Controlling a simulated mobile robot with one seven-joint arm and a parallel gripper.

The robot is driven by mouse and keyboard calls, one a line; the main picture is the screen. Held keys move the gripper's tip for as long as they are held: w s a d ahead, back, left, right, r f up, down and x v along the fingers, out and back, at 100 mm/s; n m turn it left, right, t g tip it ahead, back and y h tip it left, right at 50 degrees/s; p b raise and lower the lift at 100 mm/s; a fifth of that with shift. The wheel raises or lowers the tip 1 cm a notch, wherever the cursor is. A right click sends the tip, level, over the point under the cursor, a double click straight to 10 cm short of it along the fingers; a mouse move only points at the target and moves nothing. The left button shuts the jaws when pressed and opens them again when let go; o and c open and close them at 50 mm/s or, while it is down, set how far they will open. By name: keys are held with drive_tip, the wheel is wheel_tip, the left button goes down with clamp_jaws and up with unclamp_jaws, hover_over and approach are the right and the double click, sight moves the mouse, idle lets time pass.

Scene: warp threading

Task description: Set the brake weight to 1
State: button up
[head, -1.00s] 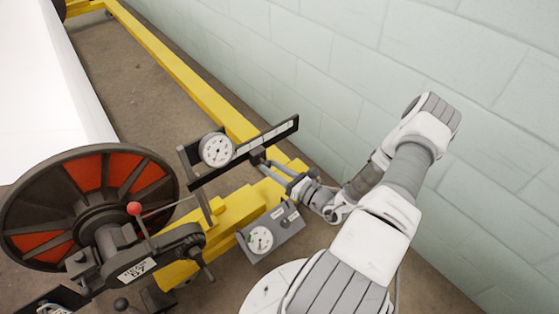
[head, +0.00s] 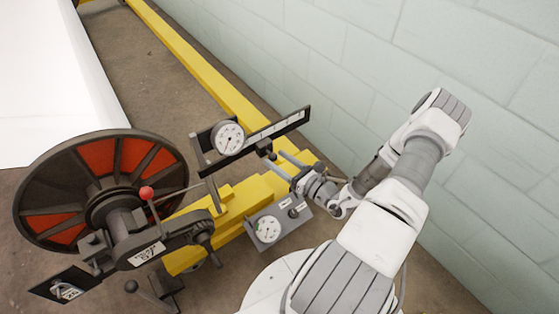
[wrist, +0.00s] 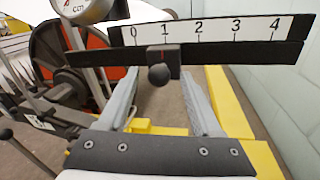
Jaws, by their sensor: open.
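The brake weight (wrist: 163,62), a small dark block with a round knob, hangs on the scale bar (wrist: 285,52). My gripper (wrist: 163,88) is open. Its two fingers lie left and right of the knob, apart from it, with a gap on each side. In the head view my gripper (head: 280,163) points at the weight from the lower right.
A dial gauge (head: 228,138) stands at the bar's left end. A lower gauge box (head: 278,228) is below my gripper. A red-and-black wheel (head: 100,190) and a red-knobbed lever (head: 146,193) stand left. A block wall (head: 460,100) runs along the right.

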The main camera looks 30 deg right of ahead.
drive_tip(key=p+v, duration=0.2)
drive_tip(key=v, duration=1.5)
drive_tip(key=shift+s+p, duration=0.2)
drive_tip(key=shift+p, duration=0.15)
drive_tip(key=shift+d, duration=0.1)
